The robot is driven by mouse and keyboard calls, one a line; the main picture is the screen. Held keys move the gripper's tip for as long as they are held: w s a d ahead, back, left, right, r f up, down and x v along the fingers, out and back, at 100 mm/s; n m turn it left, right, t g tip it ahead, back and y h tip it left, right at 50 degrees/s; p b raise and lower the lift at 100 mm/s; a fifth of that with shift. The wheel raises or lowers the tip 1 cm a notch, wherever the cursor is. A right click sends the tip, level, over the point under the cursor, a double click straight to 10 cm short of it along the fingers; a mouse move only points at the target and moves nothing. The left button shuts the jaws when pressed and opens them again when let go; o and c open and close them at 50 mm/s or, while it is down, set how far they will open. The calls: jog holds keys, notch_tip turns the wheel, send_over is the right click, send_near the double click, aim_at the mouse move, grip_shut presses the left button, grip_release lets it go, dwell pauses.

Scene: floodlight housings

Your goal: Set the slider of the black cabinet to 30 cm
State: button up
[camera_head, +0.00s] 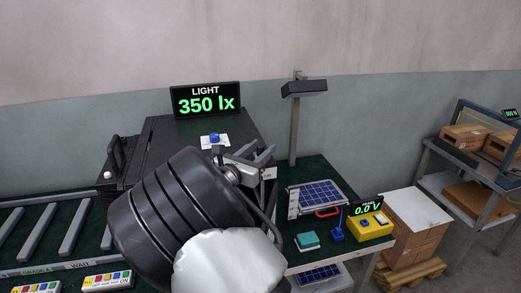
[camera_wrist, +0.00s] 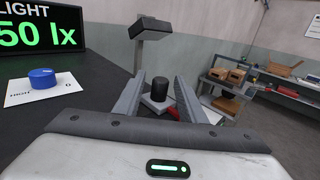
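The black cabinet (camera_head: 160,135) stands left of centre in the head view, under a display (camera_head: 205,99) reading "LIGHT 350 lx". A blue knob (camera_head: 214,139) sits on a white card on its top; it also shows in the wrist view (camera_wrist: 42,78). My gripper (camera_head: 257,156) is at the cabinet's right side, its fingers apart. In the wrist view, a black upright cylinder (camera_wrist: 160,97) on a pale base appears between the open fingers (camera_wrist: 160,84); I cannot tell whether it is the slider's grip. No slider scale is readable; my arm hides much of the cabinet.
A lamp on a post (camera_head: 303,88) rises behind the gripper. To the right are a solar panel (camera_head: 318,196), a yellow meter (camera_head: 371,225) reading 0.0 V and a teal block (camera_head: 307,240). A box on a pallet (camera_head: 415,225) and a roller conveyor (camera_head: 40,235) flank the table.

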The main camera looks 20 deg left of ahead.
grip_shut()
jog(key=s+a, duration=0.1)
jog(key=a, duration=0.2)
jog(key=s+a+p, duration=0.1)
jog(key=s+a, duration=0.3)
jog(key=a, duration=0.1)
jog(key=shift+s+a, duration=0.2)
jog(key=shift+a, duration=0.1)
grip_release()
jog(key=v, duration=1.7)
jog(key=shift+s, duration=0.15)
jog(key=shift+a, duration=0.1)
